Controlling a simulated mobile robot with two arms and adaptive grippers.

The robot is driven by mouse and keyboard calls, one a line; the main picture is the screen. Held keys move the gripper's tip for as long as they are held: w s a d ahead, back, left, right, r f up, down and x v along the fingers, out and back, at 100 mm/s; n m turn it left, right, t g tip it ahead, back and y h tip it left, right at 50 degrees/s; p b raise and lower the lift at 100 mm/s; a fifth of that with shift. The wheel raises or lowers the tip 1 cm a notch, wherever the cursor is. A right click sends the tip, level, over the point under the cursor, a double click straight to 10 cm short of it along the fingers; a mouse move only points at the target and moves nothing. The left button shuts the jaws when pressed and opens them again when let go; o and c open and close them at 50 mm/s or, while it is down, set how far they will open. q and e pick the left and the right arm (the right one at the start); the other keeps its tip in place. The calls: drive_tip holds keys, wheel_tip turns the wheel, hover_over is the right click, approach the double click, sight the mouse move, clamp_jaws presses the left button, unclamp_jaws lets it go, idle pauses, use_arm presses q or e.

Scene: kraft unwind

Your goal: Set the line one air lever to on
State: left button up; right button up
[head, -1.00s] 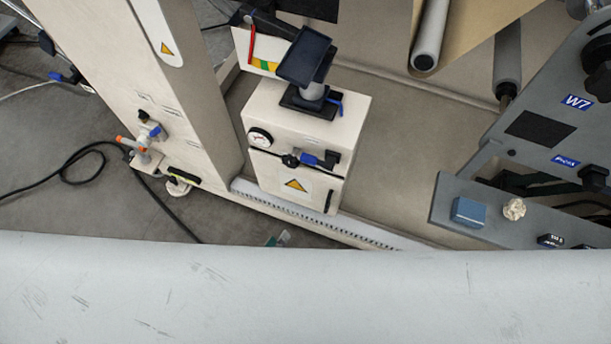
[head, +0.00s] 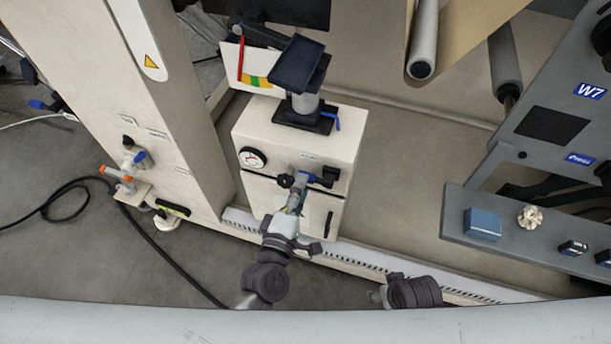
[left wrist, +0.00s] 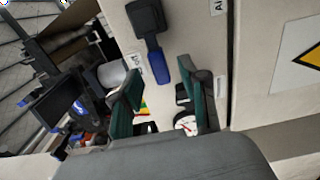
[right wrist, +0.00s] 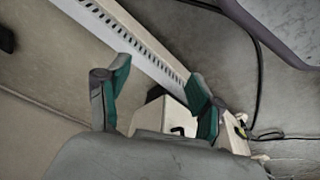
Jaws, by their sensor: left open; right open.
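A blue lever (head: 306,177) with a black body sits on the front of the cream cabinet (head: 290,138), right of a black knob (head: 286,181). In the left wrist view the blue lever (left wrist: 158,66) hangs from a black block (left wrist: 147,20) beside a label reading "AI…". My left gripper (head: 299,187) is in front of the lever and partly covers it. In the left wrist view it is open (left wrist: 160,85), with the lever beyond the gap between its fingertips. I cannot tell whether it touches. My right gripper (right wrist: 155,85) is open and empty, low over the floor.
A round gauge (head: 252,158) is left of the lever. A dark tilted screen (head: 296,62) stands on the cabinet. A grey panel (head: 500,222) juts in at right. A black cable (head: 70,187) lies on the floor.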

sight(316, 177)
use_arm(q)
drive_tip(key=shift+x, duration=1.9)
clamp_jaws()
